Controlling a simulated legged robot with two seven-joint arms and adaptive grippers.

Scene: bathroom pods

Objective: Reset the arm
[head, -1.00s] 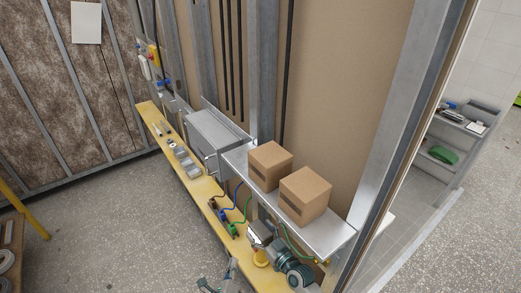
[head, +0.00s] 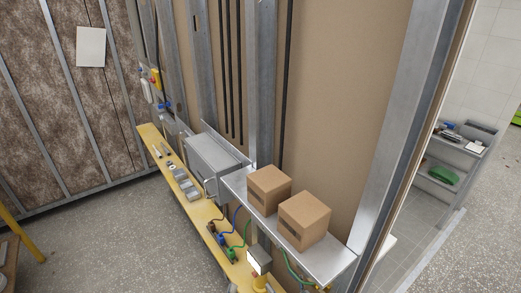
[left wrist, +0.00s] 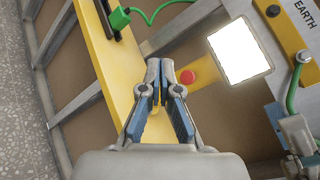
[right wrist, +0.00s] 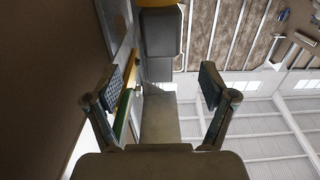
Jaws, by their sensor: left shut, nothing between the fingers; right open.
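My left gripper (left wrist: 160,70) is shut and empty in the left wrist view, its fingertips together. It is over the edge of a yellow plank (left wrist: 98,55), beside a red button (left wrist: 187,77) and a lit white panel (left wrist: 238,52); I cannot tell how close it is. My right gripper (right wrist: 165,85) is open and empty in the right wrist view, its fingers wide apart. Beyond it are grey box shapes and a high ceiling.
Two cardboard boxes (head: 269,188) stand on a metal shelf (head: 330,262) against the wall. A grey metal box (head: 213,158) is left of them. The yellow plank (head: 151,138) carries small parts and coloured cables. Open floor (head: 110,235) lies to the left.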

